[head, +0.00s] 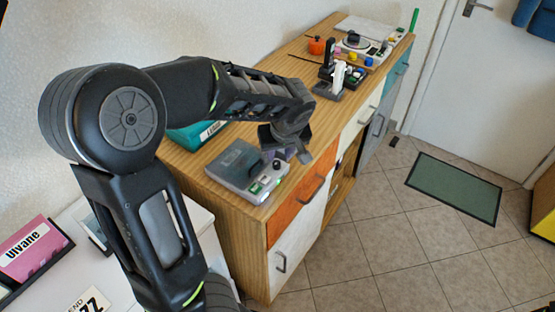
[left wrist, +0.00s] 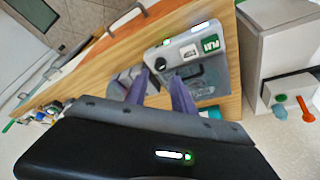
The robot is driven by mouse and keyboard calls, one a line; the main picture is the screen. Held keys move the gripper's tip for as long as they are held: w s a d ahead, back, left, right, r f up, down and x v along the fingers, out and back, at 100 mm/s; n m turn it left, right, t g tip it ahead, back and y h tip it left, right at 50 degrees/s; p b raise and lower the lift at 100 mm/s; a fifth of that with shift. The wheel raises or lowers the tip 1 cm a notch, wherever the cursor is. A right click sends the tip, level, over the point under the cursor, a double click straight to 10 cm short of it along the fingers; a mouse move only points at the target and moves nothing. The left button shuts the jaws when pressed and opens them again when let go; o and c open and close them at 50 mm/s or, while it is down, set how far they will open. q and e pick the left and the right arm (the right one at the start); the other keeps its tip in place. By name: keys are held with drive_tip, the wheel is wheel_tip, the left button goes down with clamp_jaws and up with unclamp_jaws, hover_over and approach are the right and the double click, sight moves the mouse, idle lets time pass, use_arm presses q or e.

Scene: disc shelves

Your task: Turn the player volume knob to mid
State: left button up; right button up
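The player is a grey box with a dark lid (head: 236,165) on the near end of the wooden cabinet top. Its light control strip carries a small dark knob (head: 278,164) and a green label (head: 256,188). My left gripper (head: 292,154) is low beside the knob end of the player. In the left wrist view its two purplish fingers (left wrist: 159,72) are apart, with the knob (left wrist: 160,63) showing between and just beyond their tips. I cannot tell whether they touch it. The player (left wrist: 200,70) shows there with its green label (left wrist: 210,44). My right gripper is not in view.
A teal box (head: 197,134) is behind the player, partly hidden by my arm. Farther along the cabinet top (head: 288,66) are a black-and-white device (head: 332,78), an orange pot (head: 316,45) and a turntable-like unit (head: 357,42). The tiled floor at right is mostly clear.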

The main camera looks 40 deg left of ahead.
sight(277, 163)
use_arm(q)
drive_tip(key=x, duration=0.6)
drive_tip(key=shift+a+f, duration=0.1)
clamp_jaws()
idle(0.3)
